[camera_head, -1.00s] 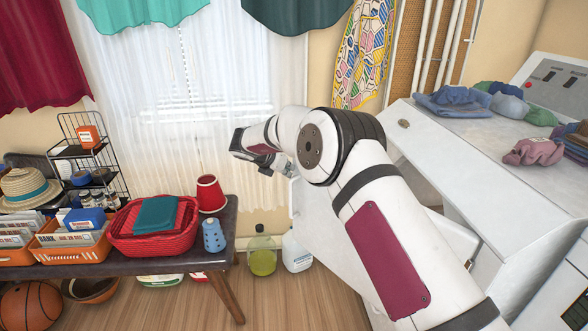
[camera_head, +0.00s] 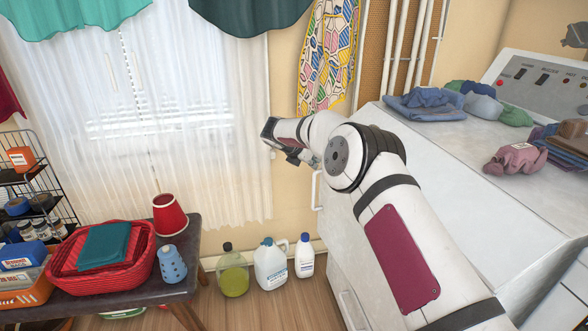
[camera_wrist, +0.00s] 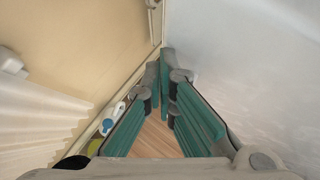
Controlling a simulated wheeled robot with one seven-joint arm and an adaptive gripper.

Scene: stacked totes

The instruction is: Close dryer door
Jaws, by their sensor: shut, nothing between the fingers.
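The dryer (camera_head: 455,155) is the white machine on the right in the head view. Its white door (camera_head: 335,225), with an upright handle at its left edge, shows left of and below my arm. The door looks near the dryer's front, but my arm covers much of the join, so I cannot tell whether it is fully shut. My gripper (camera_head: 296,158) is above and left of the handle, partly hidden by the wrist. In the wrist view its teal fingers (camera_wrist: 163,65) are shut and empty, beside a white surface on the right; contact is unclear.
A dark table (camera_head: 190,235) with a red basket (camera_head: 65,250) stands at left. Bottles, including a white jug (camera_head: 270,265), stand on the floor by the wall. Folded clothes (camera_head: 425,103) lie on the dryer. A curtain (camera_head: 185,120) hangs behind. Some wood floor is free.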

